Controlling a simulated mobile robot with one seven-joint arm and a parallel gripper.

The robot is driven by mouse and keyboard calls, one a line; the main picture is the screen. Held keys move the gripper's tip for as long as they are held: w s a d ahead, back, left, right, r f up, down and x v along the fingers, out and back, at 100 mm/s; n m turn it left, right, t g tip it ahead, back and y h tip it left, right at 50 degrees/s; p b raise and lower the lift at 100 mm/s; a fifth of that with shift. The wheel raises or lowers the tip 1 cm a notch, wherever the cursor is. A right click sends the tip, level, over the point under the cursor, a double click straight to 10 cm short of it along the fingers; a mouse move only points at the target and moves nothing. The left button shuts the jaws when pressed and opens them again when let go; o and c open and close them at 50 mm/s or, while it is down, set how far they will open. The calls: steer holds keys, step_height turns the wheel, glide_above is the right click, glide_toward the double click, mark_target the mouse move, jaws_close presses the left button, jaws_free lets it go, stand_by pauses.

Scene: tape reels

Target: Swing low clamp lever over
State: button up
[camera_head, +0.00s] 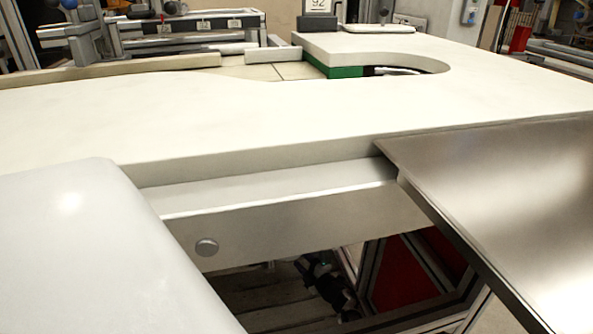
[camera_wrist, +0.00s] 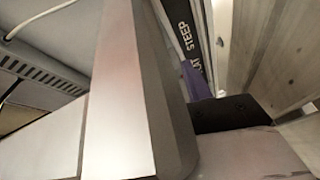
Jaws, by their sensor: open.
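I cannot make out a clamp lever for certain in either view. In the head view, a blue-grey upright fixture (camera_head: 88,32) stands at the far left beyond the white worktop (camera_head: 230,110), too small to tell its parts. I cannot make out my gripper or its fingertips in either view. The wrist view is close up and tilted, with a broad pale bar (camera_wrist: 118,100) across its middle. Right of it are a dark strip (camera_wrist: 190,40) with white lettering, a purple strip (camera_wrist: 194,78) and a black block (camera_wrist: 228,113).
A brushed metal plate (camera_head: 510,190) borders the worktop at right. An open gap below its front edge shows dark and red parts (camera_head: 400,275). The worktop's near stretch is bare. The wrist view shows a slotted grey strip (camera_wrist: 40,72) at left and a wooden panel (camera_wrist: 280,50) at right.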

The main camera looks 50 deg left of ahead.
steer(key=shift+w+a+b, duration=0.15)
steer(key=shift+a+b, duration=0.6)
steer(key=shift+a, duration=0.8)
jaws_close()
